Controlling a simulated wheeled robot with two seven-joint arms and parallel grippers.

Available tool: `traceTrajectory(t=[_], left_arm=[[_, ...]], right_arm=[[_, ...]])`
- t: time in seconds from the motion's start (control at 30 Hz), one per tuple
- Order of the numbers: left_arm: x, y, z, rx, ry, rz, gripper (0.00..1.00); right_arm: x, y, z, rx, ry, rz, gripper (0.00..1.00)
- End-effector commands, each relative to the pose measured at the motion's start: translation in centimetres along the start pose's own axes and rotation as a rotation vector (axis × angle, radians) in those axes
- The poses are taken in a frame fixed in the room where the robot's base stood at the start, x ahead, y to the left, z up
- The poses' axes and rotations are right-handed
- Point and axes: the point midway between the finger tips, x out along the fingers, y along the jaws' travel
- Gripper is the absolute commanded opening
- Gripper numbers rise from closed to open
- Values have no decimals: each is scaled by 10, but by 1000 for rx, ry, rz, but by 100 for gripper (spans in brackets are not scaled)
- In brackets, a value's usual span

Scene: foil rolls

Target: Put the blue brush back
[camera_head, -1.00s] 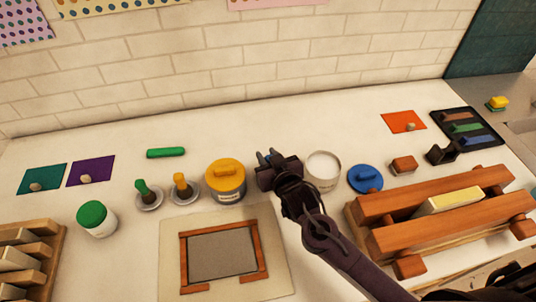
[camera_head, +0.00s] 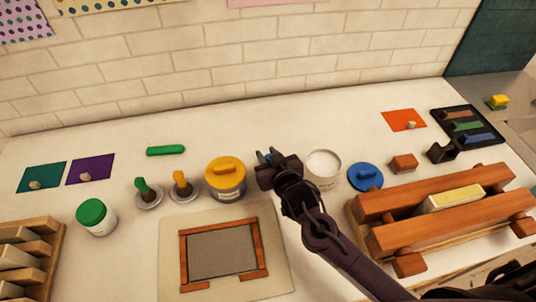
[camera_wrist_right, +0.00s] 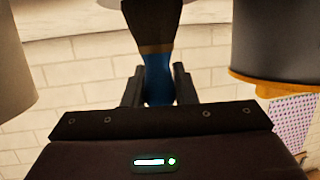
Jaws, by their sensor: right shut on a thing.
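My right gripper (camera_head: 270,160) is shut on the blue brush and stands between the yellow-lidded pot (camera_head: 225,180) and the open white pot (camera_head: 323,168). Only a bit of blue (camera_head: 264,156) shows at its tips in the head view. In the right wrist view the blue brush (camera_wrist_right: 158,82) sits between the two fingers, its dark part (camera_wrist_right: 150,22) pointing away. What lies under the brush is mostly hidden. My left gripper is out of view.
A blue lid (camera_head: 366,177) lies right of the open pot. A wooden rack (camera_head: 430,205) fills the right front. A framed board (camera_head: 222,250) lies in front, a green-lidded jar (camera_head: 95,216) at left. The brick wall (camera_head: 240,80) bounds the back.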

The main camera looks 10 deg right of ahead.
Motion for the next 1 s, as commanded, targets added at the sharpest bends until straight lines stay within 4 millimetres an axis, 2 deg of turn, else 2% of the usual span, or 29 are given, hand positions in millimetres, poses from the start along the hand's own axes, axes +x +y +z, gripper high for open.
traceTrajectory(t=[0.73,0.77,0.93,1.0], left_arm=[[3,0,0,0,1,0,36],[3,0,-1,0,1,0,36],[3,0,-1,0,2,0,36],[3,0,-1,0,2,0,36]], right_arm=[[2,0,6,0,0,0,2],[2,0,6,0,0,0,29],[2,0,6,0,0,0,50],[2,0,6,0,0,0,50]])
